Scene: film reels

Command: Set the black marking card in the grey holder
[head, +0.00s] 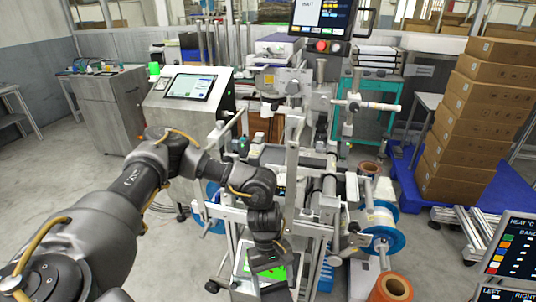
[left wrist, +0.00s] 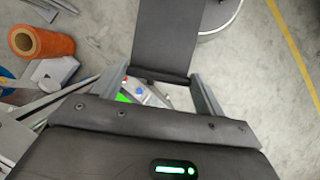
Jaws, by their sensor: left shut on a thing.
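My left gripper (head: 274,284) hangs low at the middle bottom of the head view, pointing down beside the machine frame. In the left wrist view its two grey fingers (left wrist: 160,74) are shut on a flat dark panel, which I take to be the black marking card (left wrist: 166,38). The card reaches from between the fingers up to the top edge, and its far end is cut off. I cannot make out the grey holder for certain in either view. My right gripper is not in view.
A machine with rollers, posts and a blue reel (head: 382,240) stands around and right of the gripper. Stacked boxes (head: 480,120) stand on a blue pallet. Floor at left is open.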

